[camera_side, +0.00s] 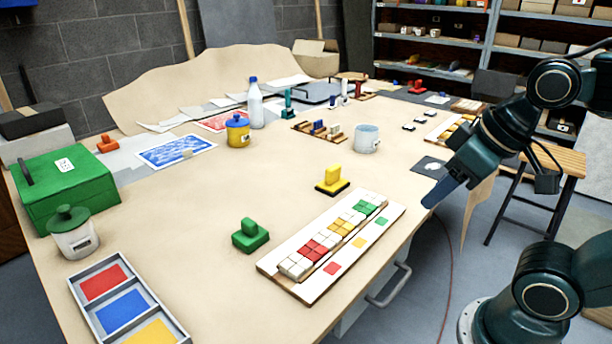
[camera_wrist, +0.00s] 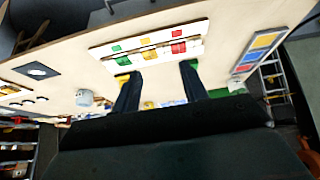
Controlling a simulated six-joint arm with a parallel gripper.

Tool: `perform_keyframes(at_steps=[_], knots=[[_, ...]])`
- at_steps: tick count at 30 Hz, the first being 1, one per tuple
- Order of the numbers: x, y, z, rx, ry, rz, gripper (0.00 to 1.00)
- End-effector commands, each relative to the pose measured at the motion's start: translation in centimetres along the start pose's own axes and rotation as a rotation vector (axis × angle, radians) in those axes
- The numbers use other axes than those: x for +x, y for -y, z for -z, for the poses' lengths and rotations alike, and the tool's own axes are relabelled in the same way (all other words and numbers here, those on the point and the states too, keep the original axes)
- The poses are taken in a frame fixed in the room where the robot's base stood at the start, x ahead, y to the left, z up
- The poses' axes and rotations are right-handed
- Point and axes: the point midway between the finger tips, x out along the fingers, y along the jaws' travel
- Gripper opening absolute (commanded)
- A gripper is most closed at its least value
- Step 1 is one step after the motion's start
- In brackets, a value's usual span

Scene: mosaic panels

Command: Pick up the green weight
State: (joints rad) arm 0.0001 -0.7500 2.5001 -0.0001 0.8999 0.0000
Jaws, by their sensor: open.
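The green weight (camera_side: 250,236), a block with a raised handle, stands upright on the table left of the mosaic panel (camera_side: 300,272) in the side view. My gripper (camera_side: 438,196) is open and empty, in the air off the table's right edge, well to the right of the weight. In the wrist view my gripper (camera_wrist: 156,72) shows two dark fingers spread apart, with the mosaic panel (camera_wrist: 108,50) beyond them. Green shows beside the right finger there, but I cannot tell whether it is the weight or the green box.
A yellow weight (camera_side: 332,180) stands behind the panel. A three-colour tray (camera_side: 88,318), a lidded jar (camera_side: 76,240) and a green box (camera_side: 70,192) are at the left. A white cup (camera_side: 366,140) stands further back. The table around the green weight is clear.

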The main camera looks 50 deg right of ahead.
Motion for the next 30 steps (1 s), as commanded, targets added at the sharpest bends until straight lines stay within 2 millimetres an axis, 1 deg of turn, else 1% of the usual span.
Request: perform_keyframes(at_steps=[2, 3, 6, 14, 19, 23, 26, 30], knots=[[0.0, 0.0, 0.0, 0.000, 0.000, 0.000, 0.43], [0.0, 0.0, 0.0, 0.000, 0.000, 0.000, 0.46], [0.0, 0.0, 0.0, 0.000, 0.000, 0.000, 0.62], [0.0, 0.0, 0.0, -0.001, 0.000, 0.000, 0.62], [-0.1, 0.2, 0.7, -0.019, 0.005, 0.007, 0.62], [-0.1, 0.7, 2.0, -0.063, 0.017, 0.024, 0.62], [-0.2, 1.2, 3.6, -0.115, 0.031, 0.044, 0.62], [0.0, 2.0, 6.5, -0.210, 0.051, 0.083, 0.62]])
